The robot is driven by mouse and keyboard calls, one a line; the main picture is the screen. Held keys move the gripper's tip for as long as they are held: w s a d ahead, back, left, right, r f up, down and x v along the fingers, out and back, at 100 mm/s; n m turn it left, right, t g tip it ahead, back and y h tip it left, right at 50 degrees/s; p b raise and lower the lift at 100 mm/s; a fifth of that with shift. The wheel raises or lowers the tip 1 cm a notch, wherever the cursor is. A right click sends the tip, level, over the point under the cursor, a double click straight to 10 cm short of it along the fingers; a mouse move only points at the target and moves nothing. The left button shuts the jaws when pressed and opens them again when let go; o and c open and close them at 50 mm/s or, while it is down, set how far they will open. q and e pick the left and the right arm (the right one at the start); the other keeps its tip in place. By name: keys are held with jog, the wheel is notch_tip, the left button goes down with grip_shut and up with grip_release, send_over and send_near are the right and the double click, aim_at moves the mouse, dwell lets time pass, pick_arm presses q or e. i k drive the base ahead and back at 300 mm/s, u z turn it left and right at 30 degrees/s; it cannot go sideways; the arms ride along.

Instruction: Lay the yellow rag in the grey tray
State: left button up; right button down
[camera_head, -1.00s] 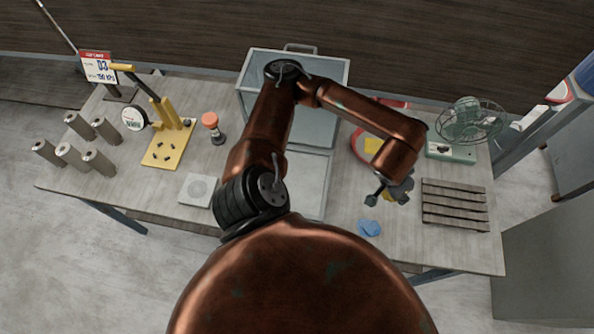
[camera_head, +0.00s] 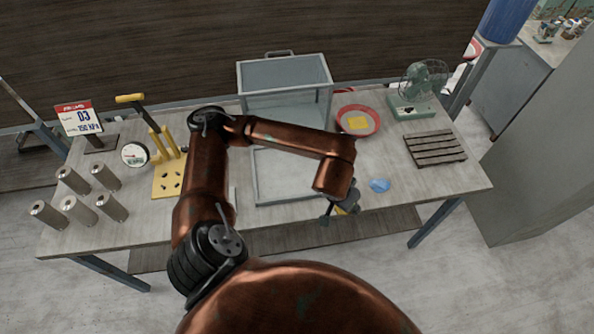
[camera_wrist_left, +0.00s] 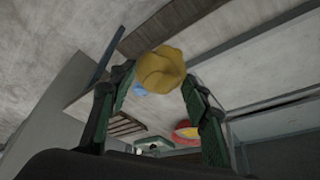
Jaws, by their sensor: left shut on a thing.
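The yellow rag (camera_wrist_left: 160,70) is a crumpled lump between the fingertips of my left gripper in the left wrist view. My left gripper (camera_head: 343,206) is shut on it, held up near the table's front edge, just right of the tray's front right corner in the head view. There the rag is mostly hidden by the gripper. The grey tray (camera_head: 283,183) is a shallow, pale, rimmed tray, flat at the middle of the table. Its floor looks bare where visible; my forearm covers its back and right parts. My right gripper is not in view.
A grey-framed box (camera_head: 284,73) stands behind the tray. A red dish (camera_head: 345,128) holding something yellow, a blue rag (camera_head: 379,185), a slatted wooden rack (camera_head: 435,148) and a green fan (camera_head: 411,101) are to the right. A yellow press (camera_head: 165,183) and several metal cylinders stand left.

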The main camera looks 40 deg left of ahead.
aim_at(317, 166)
jog(key=u, duration=0.15)
jog(key=i, duration=0.85)
jog(key=u, duration=0.6)
